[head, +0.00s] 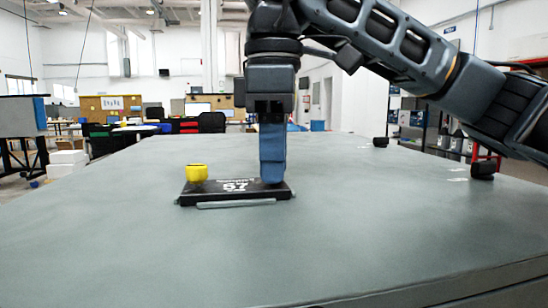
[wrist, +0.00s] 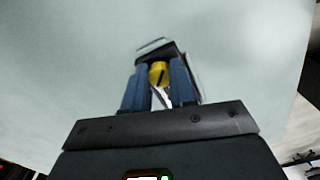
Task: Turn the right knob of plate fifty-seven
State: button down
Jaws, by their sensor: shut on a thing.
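The black plate (head: 205,192) marked 57 lies flat on the grey table. A yellow knob (head: 197,173) stands on its left side, clear of my gripper. My gripper (head: 273,180) points straight down at the plate's right side, and its blue fingers hide the right knob in the head view. In the wrist view, a yellow knob (wrist: 158,73) with a dark line shows between the two blue fingers. My gripper is shut on this knob. A part of the plate shows around the fingertips.
The grey table (head: 130,240) is broad and mostly clear around the plate. A light grey strip (head: 236,204) runs along the plate's front edge. Small black objects (head: 482,170) and (head: 380,142) sit toward the table's right side.

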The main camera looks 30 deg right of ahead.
jog(key=shift+f+n, duration=0.15)
jog(key=shift+n, duration=0.25)
jog(key=c, duration=0.9)
grip_release()
jog(key=shift+r+p, duration=0.45)
jog(key=shift+r, duration=3.55)
